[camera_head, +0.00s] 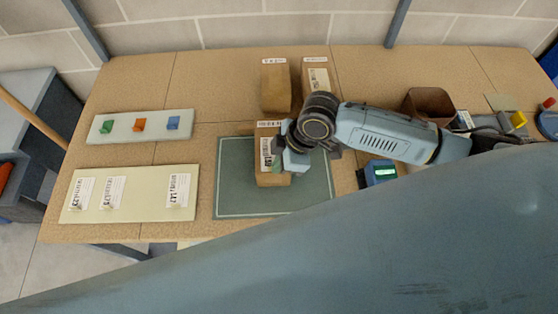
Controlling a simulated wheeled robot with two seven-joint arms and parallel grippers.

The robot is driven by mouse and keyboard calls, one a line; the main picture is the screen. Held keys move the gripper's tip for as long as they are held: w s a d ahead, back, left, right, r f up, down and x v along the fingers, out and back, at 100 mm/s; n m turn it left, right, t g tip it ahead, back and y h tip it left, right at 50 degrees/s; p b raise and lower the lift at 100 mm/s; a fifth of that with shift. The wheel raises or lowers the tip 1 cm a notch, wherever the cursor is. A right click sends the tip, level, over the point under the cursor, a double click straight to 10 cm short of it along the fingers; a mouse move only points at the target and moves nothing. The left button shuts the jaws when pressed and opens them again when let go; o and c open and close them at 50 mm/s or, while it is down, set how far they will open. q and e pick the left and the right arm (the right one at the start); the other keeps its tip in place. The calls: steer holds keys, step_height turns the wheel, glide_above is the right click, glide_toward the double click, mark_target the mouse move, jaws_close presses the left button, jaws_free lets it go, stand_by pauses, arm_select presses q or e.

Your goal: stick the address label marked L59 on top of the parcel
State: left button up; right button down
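A brown parcel (271,180) sits on the dark green mat (232,188). A white label with black print (266,150) shows on the left of its top, partly covered by my gripper; I cannot read an L59 on it. My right gripper (284,168) is over the parcel's top, at or very near its surface. Its fingers are mostly hidden by the wrist, so I cannot tell whether they are open or shut. A cream sheet (140,205) at the left bears three white labels, with a gap before the rightmost label (179,190). My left gripper is not in view.
Two more boxes, a left one (277,93) and a right one (319,84), stand behind the mat. A pale board (155,130) holds green, orange and blue blocks. A brown bin (430,103) and a blue device (380,172) are at the right.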

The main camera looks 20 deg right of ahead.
steer(key=shift+s+f, duration=0.1)
steer(key=shift+f, duration=0.1)
steer(key=c, duration=1.6)
jaws_free()
steer(key=shift+o, duration=0.4)
steer(key=shift+o, duration=1)
steer(key=shift+r, duration=0.15)
